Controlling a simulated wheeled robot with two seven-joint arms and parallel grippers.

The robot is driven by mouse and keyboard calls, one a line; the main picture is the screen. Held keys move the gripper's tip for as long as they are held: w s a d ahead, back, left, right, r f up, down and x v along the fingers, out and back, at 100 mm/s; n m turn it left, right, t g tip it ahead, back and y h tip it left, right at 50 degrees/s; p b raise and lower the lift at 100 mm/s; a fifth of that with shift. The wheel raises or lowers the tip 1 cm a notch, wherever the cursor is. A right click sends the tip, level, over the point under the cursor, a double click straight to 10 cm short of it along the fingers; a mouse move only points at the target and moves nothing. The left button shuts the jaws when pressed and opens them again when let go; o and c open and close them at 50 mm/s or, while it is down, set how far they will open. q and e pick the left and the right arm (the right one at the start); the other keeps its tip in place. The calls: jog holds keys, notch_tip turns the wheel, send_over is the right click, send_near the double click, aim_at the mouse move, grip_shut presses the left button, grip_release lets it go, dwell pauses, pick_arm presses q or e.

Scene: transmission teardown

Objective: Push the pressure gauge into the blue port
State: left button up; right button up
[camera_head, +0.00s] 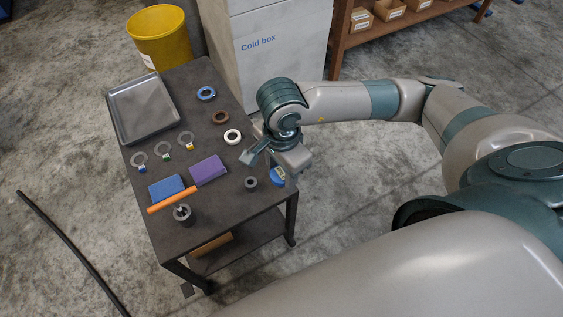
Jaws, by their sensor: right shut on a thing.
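My right gripper (270,160) is over the right edge of the dark table (225,205), pointing down. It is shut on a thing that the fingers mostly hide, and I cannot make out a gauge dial. A small round blue part with some white (278,176) shows just under the gripper at the table edge. I cannot tell if it is the blue port or part of what is held. A short dark hollow cylinder (251,182) stands on the table just left of it. My left gripper is not in view.
The table holds a grey metal tray (143,84), a blue ring (206,88), brown (221,112) and white rings (238,137), several tagged rings, blue (166,184) and purple blocks (208,164), an orange rod (172,201) and a dark socket (183,218). A cold box (270,65) stands behind.

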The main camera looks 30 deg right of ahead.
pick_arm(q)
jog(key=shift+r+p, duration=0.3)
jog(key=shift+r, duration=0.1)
pick_arm(e)
jog(key=shift+r, duration=0.9)
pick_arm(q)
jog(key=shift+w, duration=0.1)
